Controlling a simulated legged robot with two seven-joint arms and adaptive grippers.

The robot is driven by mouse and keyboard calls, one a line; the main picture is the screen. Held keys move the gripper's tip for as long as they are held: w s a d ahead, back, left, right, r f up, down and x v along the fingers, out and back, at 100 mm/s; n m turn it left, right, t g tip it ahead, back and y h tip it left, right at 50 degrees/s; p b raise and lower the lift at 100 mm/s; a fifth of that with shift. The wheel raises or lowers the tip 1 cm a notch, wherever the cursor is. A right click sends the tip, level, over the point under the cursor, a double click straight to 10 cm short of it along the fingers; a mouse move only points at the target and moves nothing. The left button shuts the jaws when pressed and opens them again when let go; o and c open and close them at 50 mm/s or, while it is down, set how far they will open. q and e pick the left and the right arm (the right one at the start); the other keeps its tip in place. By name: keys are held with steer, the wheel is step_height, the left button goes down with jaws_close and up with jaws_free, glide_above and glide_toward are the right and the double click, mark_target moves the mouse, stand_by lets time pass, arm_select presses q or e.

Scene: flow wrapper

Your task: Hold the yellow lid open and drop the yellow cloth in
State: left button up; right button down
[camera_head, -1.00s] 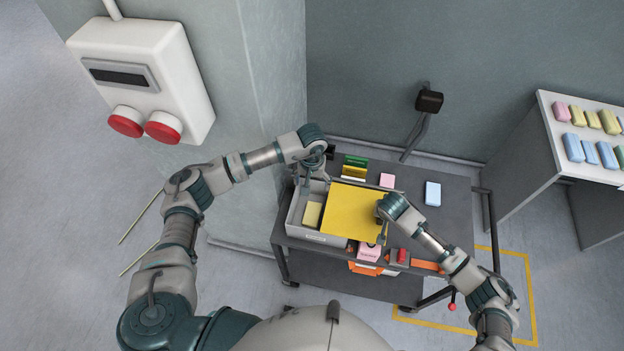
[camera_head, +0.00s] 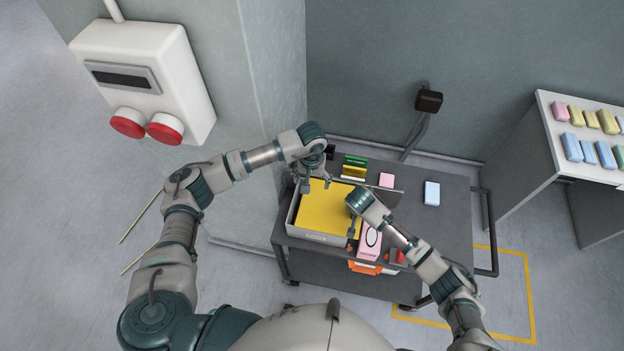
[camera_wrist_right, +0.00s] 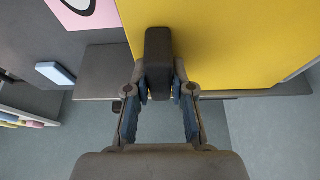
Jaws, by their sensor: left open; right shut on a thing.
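The yellow lid (camera_head: 322,210) lies over the grey bin (camera_head: 315,237) on the dark cart and covers most of its left part. It fills the top of the right wrist view (camera_wrist_right: 225,45). My right gripper (camera_head: 352,226) is shut on the lid's dark handle (camera_wrist_right: 158,55) at the lid's right side. My left gripper (camera_head: 317,184) is open and empty over the back left of the bin. The yellow cloth is not visible now; it was in the bin's left part earlier, where the lid now lies.
A pink box (camera_head: 370,238) with an oval mark stands right of the bin. Green and yellow items (camera_head: 355,166), a small pink block (camera_head: 387,180) and a blue-white block (camera_head: 432,193) lie on the cart (camera_head: 447,220). A side table (camera_head: 545,115) with several coloured blocks stands at right.

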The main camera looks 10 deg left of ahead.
steer(key=shift+a+f, duration=0.1)
steer(key=shift+a, duration=1.4)
steer(key=c, duration=0.9)
jaws_free()
